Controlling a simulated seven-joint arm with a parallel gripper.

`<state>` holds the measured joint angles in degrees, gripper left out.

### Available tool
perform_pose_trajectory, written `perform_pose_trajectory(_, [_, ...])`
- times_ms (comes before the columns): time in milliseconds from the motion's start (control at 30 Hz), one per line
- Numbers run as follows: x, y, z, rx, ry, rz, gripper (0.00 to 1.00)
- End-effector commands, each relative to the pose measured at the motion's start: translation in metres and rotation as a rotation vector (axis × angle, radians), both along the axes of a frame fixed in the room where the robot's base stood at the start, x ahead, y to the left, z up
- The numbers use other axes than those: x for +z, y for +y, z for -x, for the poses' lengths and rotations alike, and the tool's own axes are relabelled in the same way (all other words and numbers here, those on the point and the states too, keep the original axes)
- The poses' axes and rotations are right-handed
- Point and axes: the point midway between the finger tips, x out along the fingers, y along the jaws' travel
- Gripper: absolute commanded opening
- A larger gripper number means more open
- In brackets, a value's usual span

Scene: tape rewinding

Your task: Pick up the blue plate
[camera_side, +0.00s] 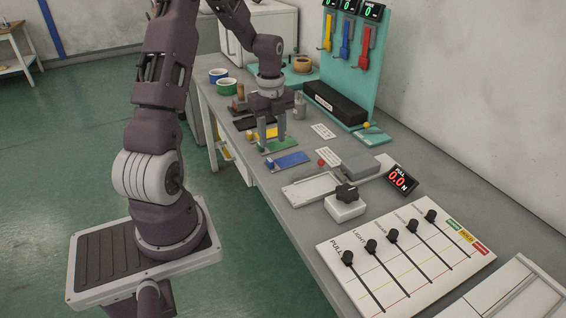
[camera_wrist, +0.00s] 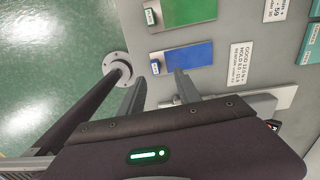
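The blue plate (camera_side: 290,160) lies flat on the bench, just in front of the green plate (camera_side: 279,147) in the side view. It has a small labelled block at its left end. In the wrist view the blue plate (camera_wrist: 190,56) lies past my fingertips, right of centre. My gripper (camera_side: 272,145) points down with its fingers apart and nothing visible between them. In the side view it appears over or beside the green plate. In the wrist view my gripper (camera_wrist: 159,76) has its right fingertip overlapping the blue plate's near edge. I cannot tell its exact height.
A yellow plate (camera_side: 266,133) lies behind the green one. A grey tray (camera_side: 310,189), a grey box (camera_side: 360,166), a knob box (camera_side: 345,208) and a slider panel (camera_side: 405,255) stand to the right. A teal tool rack (camera_side: 358,85) stands at the back.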

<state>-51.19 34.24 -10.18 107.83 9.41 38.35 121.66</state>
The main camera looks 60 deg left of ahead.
Motion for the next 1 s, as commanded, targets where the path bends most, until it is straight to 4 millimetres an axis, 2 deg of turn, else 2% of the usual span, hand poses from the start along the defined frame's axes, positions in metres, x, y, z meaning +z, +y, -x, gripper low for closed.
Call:
perform_pose_trajectory(400, [-0.067,-0.001,0.010,-0.021,0.006,0.008,0.40])
perform_pose_trajectory(500, [-0.075,-0.001,0.010,-0.021,0.005,0.007,0.40])
perform_pose_trajectory(667, [-0.075,-0.001,0.009,-0.021,0.004,0.006,0.40])
perform_pose_trajectory(700, [-0.075,-0.001,0.009,-0.020,0.004,0.006,0.38])
perform_pose_trajectory(900, [-0.074,-0.001,0.009,-0.020,0.004,0.006,0.00])
perform_pose_trajectory(1000, [-0.074,-0.001,0.009,-0.020,0.004,0.006,0.00])
